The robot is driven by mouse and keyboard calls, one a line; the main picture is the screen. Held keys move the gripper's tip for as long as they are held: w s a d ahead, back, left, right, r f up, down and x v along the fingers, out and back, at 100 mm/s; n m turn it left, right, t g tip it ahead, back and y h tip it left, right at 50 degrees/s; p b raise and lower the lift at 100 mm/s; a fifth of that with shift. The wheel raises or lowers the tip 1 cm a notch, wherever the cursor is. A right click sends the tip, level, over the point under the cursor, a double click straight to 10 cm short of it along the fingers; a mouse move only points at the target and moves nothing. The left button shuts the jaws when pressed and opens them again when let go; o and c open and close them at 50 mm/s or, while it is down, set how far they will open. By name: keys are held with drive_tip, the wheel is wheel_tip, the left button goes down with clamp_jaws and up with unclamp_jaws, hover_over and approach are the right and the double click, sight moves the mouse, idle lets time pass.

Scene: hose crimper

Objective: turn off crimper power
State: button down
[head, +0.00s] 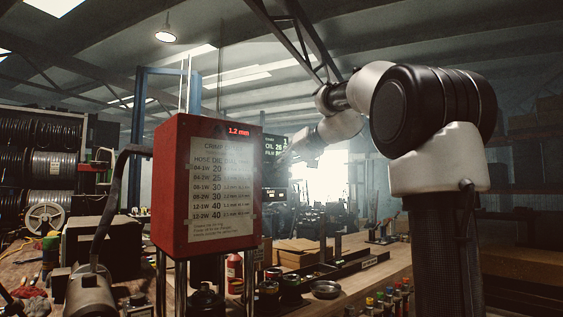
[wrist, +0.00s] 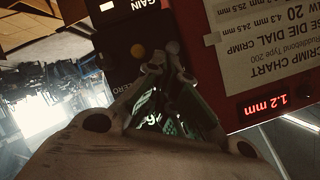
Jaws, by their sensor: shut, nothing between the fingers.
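The red crimper box (head: 208,185) stands left of centre in the head view, with a printed crimp chart on its face. Its red display (head: 239,131) is lit and reads 1.2 mm; it also shows upside down in the wrist view (wrist: 267,104). I cannot make out a labelled power switch.
A screen with pale digits (head: 274,147) is partly behind my gripper. A thick dark hose (head: 111,195) rises left of the box. The bench (head: 385,268) holds cardboard boxes (head: 297,252), a metal dish (head: 326,289) and several small bottles.

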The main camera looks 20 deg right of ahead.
drive_tip(key=shift+s+f+t, duration=0.15)
drive_tip(key=shift+t, duration=0.25)
drive_tip(key=shift+d+f, duration=0.1)
drive_tip(key=shift+s+f, duration=0.35)
drive_tip(key=shift+f, duration=0.2)
